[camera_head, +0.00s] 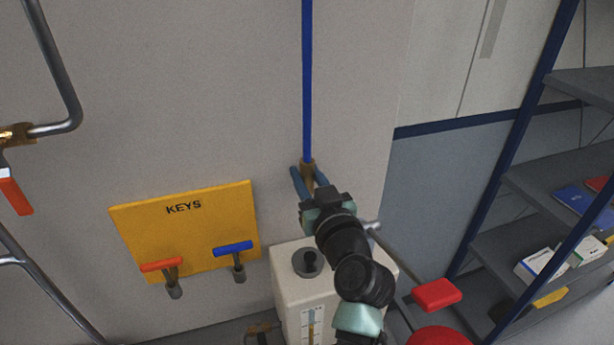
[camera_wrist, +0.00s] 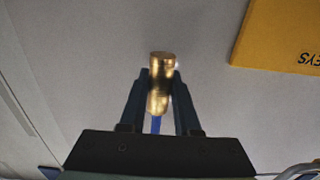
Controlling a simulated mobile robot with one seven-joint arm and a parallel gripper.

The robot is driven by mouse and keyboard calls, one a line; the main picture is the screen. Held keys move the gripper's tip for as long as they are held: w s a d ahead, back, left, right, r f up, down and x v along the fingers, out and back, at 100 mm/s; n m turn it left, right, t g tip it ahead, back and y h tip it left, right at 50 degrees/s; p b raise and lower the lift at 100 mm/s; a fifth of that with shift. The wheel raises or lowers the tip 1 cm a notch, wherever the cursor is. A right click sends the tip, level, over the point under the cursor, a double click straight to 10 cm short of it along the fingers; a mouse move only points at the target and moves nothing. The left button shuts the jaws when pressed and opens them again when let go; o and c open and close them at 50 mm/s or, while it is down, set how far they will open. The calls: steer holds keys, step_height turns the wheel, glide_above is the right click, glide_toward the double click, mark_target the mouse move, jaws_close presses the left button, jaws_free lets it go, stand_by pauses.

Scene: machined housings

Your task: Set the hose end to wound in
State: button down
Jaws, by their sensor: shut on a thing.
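The hose is a blue line (camera_head: 307,80) hanging down the wall in the head view. Its brass hose end (camera_wrist: 160,84) sits between the fingers of my gripper (camera_wrist: 160,88) in the wrist view, with a bit of blue hose showing behind it. In the head view the hose end (camera_head: 307,168) shows just above my gripper (camera_head: 306,180), which is shut on it. The fingers lie on both sides of the brass. Whether the end is wound in cannot be told from these frames.
A yellow KEYS board (camera_head: 190,235) with a red-handled key (camera_head: 161,265) and a blue-handled key (camera_head: 233,248) is on the wall at left. A white tank (camera_head: 290,285) stands below my gripper. A shelf rack (camera_head: 555,150) is at right. A red-handled pipe valve (camera_head: 15,196) is far left.

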step_height(320, 180, up, 11)
steer(key=shift+f+p, duration=0.1)
steer(key=shift+p, duration=1.15)
steer(key=c, duration=1)
jaws_free()
steer(key=o, duration=0.4)
steer(key=shift+f, duration=0.2)
